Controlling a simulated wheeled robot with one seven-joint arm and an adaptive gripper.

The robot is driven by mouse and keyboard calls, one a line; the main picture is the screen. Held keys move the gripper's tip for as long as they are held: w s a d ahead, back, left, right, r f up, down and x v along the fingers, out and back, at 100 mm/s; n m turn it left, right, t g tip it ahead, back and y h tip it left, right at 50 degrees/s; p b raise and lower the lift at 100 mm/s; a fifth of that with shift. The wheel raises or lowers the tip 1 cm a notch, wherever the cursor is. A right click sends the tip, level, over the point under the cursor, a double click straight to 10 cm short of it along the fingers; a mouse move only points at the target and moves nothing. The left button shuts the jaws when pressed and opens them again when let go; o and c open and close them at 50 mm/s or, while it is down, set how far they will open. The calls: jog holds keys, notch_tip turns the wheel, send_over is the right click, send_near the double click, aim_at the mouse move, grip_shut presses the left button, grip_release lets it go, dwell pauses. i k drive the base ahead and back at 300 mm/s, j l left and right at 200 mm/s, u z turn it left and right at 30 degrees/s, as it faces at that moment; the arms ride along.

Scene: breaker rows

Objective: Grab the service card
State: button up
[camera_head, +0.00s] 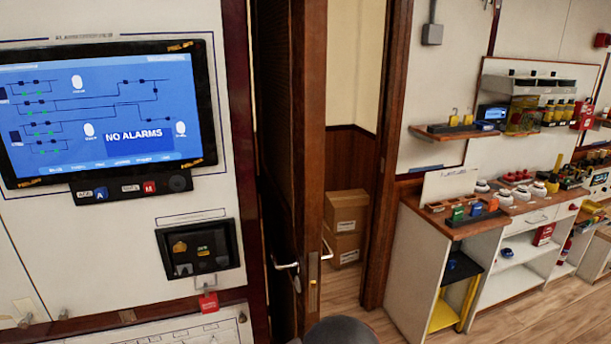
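I cannot make out for certain which thing is the service card. A small red tag (208,302) with pale lettering too small to read hangs below a black-framed wall panel (199,250) at the lower left. My gripper is not in view. A dark rounded shape (342,331) at the bottom edge seems to be part of my own body.
A wall screen (104,112) reads "NO ALARMS". An open dark door (288,170) with a lever handle stands mid-view, with cardboard boxes (346,212) beyond. A workbench (456,228) with coloured parts and a shelf (447,135) are right. Wooden floor is clear before it.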

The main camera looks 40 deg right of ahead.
aim_at(494, 204)
jog(key=z, duration=2.35)
jog(key=i+u, duration=0.1)
jog(key=i, duration=0.4)
jog(key=i+l+u, duration=0.15)
jog(key=i, duration=0.3)
jog(key=i+u, duration=0.1)
jog(key=i, duration=0.4)
jog(key=i+l+u, duration=0.15)
jog(key=i, duration=0.3)
jog(key=i+l+u, duration=0.1)
jog(key=i+l, duration=0.2)
jog(key=i, duration=0.2)
jog(key=i+l+u, duration=0.15)
jog(key=i, duration=0.3)
jog(key=l, duration=0.1)
